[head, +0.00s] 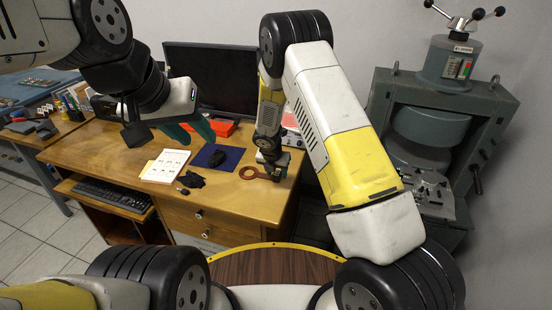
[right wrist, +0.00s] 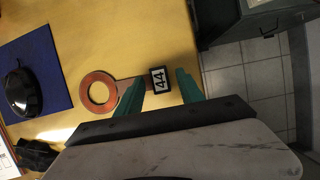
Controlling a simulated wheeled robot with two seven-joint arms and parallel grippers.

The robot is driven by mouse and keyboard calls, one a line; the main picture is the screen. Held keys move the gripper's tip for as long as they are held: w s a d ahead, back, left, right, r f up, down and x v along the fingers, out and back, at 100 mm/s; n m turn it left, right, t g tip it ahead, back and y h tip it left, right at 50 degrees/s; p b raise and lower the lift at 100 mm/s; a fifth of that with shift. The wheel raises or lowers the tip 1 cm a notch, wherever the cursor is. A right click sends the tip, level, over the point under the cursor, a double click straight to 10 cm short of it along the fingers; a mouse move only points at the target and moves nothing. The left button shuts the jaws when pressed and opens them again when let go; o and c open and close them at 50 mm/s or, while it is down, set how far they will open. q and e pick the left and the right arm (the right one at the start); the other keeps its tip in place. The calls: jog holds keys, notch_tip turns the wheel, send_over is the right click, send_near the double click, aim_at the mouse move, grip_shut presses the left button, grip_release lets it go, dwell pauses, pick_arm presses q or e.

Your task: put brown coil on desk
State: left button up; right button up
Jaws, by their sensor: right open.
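The brown coil (head: 243,173) is a flat copper-brown ring with a short handle, lying on the wooden desk (head: 220,204) near its right end. In the right wrist view, the coil (right wrist: 83,91) shows a small tag marked 44 at its handle end. My right gripper (head: 274,174) is low over the desk at the handle end. In the right wrist view, its teal fingers (right wrist: 160,86) are apart, with the tag between them; contact is not clear. My left gripper (head: 194,134) is open and empty above the back of the desk.
A black mouse (head: 216,158) lies on a blue mat, beside white papers (head: 166,166) and a dark crumpled item (head: 191,180). A monitor (head: 213,78) and red box (head: 222,128) stand behind. A large grey magnet machine (head: 432,130) stands right of the desk.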

jog(key=v, duration=1.2)
jog(key=s+d+r+m+y, duration=0.1)
jog(key=s+d+r+m, duration=0.45)
jog(key=r+m, duration=0.3)
jog(key=s+d+r+m, duration=0.4)
jog(key=d+r+m, duration=0.25)
jog(key=r, duration=0.35)
jog(key=s+d+r+m+t+y, duration=0.1)
jog(key=s+r+m, duration=0.3)
jog(key=s+m, duration=0.4)
jog(key=s+d+r+m+t+y, duration=0.1)
jog(key=s+r+m, duration=0.3)
jog(key=s+m, duration=0.4)
jog(key=s, duration=0.3)
jog(key=shift+s+d+r+m+y, duration=0.2)
jog(key=shift+r+m+y, duration=0.1)
jog(key=shift+m, duration=0.1)
jog(key=shift+c, duration=1)
jog(key=shift+d, duration=0.1)
